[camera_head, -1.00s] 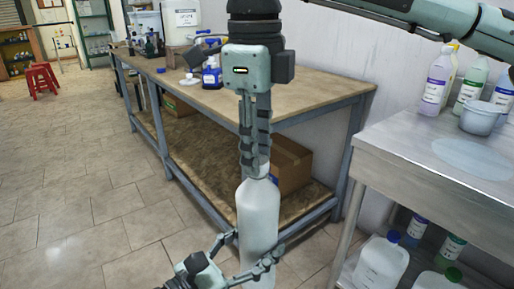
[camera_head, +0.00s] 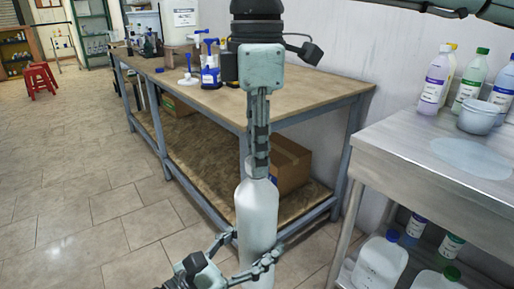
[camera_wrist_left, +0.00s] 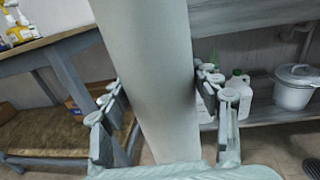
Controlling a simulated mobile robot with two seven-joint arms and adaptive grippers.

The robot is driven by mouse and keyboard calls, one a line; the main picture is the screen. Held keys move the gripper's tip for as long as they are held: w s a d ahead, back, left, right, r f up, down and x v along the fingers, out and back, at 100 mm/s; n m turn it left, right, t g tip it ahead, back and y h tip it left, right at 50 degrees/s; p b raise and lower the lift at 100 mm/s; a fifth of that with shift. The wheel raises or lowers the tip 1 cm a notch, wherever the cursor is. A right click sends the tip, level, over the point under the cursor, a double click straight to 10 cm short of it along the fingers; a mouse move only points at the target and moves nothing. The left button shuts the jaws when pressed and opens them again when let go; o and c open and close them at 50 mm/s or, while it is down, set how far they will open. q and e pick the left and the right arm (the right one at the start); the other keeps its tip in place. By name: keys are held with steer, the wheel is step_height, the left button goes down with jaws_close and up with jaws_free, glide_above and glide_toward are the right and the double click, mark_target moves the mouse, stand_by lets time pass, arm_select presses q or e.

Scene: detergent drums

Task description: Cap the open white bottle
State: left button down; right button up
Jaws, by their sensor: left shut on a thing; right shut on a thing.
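The white bottle (camera_head: 256,212) stands upright in the air, low in the middle of the head view. My left gripper (camera_head: 249,254) is shut around its lower body. The left wrist view shows the bottle's body (camera_wrist_left: 158,80) between the two fingers of my left gripper (camera_wrist_left: 160,112). My right gripper (camera_head: 259,172) points straight down from above, its fingers together right at the bottle's neck. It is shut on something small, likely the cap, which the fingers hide. The bottle's mouth is also hidden, so I cannot tell how the cap sits on it.
A wooden workbench (camera_head: 200,92) with blue pump bottles (camera_head: 209,62) stands behind. A cardboard box (camera_head: 290,165) is on its lower shelf. At right, a metal table (camera_head: 400,150) carries several detergent bottles and a grey pot (camera_head: 478,117). Open floor (camera_head: 75,215) lies at left.

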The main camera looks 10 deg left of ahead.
steer(key=shift+m, duration=0.9)
steer(key=o, duration=0.7)
steer(key=shift+c, duration=0.2)
steer(key=shift+r, duration=2.25)
steer(key=shift+n, duration=0.3)
steer(key=shift+c, duration=0.4)
